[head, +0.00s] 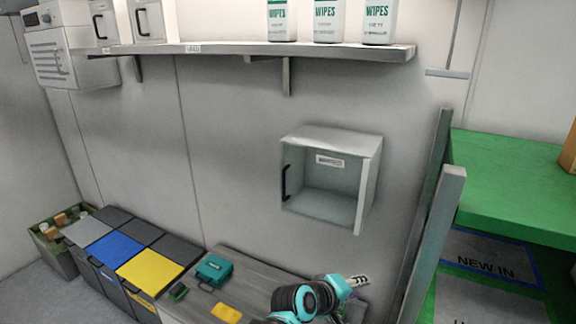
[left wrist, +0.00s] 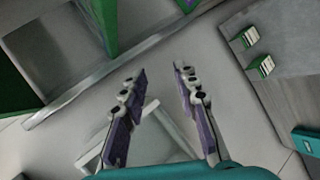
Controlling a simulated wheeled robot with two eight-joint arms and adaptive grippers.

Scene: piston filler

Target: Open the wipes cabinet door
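The wipes cabinet (head: 372,185) is a pale box on the wall below the shelf. A label sits on its front, and its inside shows through what looks like a clear door, apparently shut. A dark upright handle (head: 286,182) is at the front's left edge. My left gripper (head: 362,281) is below the cabinet and apart from it, pointing right over the bench's right end. In the left wrist view its two fingers (left wrist: 160,70) are spread with nothing between them. My right gripper is not in view.
A wall shelf (head: 220,52) holds several wipes tubs (head: 327,22) above the cabinet. A bench (head: 245,265) with a teal case (head: 213,270) stands below. A green rack (head: 510,180) with grey posts is at the right. Lidded bins (head: 150,272) stand at lower left.

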